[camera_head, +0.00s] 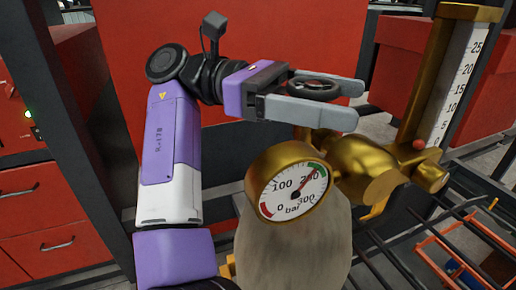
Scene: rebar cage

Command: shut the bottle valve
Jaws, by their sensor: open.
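The bottle (295,245) is a pale grey cylinder standing upright at the lower middle. A brass valve body (352,155) sits on top of it. A round dark handwheel (314,86) tops the valve. A gauge (293,191) on the front reads a little above 200 bar. My gripper (345,103) reaches in from the left with its two grey fingers apart, one on the far side and one on the near side of the handwheel. The wheel lies between the fingers; I cannot tell whether they touch it. The near finger hides part of the valve stem.
A brass flowmeter (437,75) with a scale up to 25 rises right of the valve, a red ball (419,145) near its base. A red drawer cabinet (40,200) stands at left. Dark bars and an orange frame (455,250) lie at lower right. A red panel (260,30) is behind.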

